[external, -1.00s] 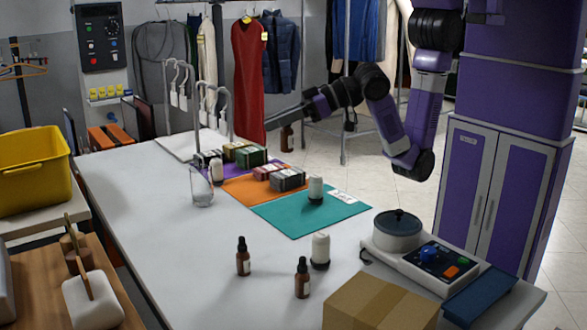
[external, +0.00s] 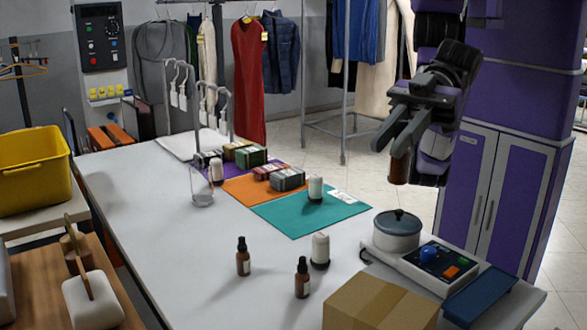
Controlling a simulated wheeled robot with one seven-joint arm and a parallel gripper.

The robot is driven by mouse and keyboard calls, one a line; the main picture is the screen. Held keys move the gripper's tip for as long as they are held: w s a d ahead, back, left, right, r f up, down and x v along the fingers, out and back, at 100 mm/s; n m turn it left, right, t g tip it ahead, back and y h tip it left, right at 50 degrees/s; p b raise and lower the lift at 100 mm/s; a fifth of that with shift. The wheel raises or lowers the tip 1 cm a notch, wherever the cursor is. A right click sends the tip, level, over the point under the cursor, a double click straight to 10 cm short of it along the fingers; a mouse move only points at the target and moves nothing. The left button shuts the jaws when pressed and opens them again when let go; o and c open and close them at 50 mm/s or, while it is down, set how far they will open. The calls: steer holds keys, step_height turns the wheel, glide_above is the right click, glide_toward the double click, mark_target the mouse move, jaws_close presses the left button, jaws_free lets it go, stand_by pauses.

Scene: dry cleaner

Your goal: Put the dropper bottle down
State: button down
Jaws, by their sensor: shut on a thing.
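My gripper (external: 392,146) is shut on a brown dropper bottle (external: 399,170). It holds the bottle in the air in front of the purple cabinet, above and behind the pot. The bottle's top is hidden by the fingers. Two other brown dropper bottles with black tops stand upright on the white table (external: 150,230): one at the table's middle (external: 243,258), one nearer the front (external: 302,278).
A white bottle (external: 320,250) stands beside the brown ones. A teal mat (external: 300,219), an orange mat and a purple mat hold small bundles and white bottles. A clear glass (external: 201,190), a lidded pot (external: 397,232) and a cardboard box (external: 380,305) also stand there. The table's left part is clear.

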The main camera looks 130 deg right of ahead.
steer(key=f, duration=2.1)
steer(key=shift+w+a+f+p, duration=0.15)
steer(key=shift+a+f+p, duration=0.05)
steer(key=shift+f+p, duration=0.1)
steer(key=shift+f, duration=0.1)
steer(key=c, duration=1.3)
jaws_free()
steer(key=shift+r, duration=0.25)
steer(key=b+v, duration=0.1)
steer(key=v, duration=1.1)
steer(key=shift+d, duration=0.1)
steer(key=shift+r, duration=0.1)
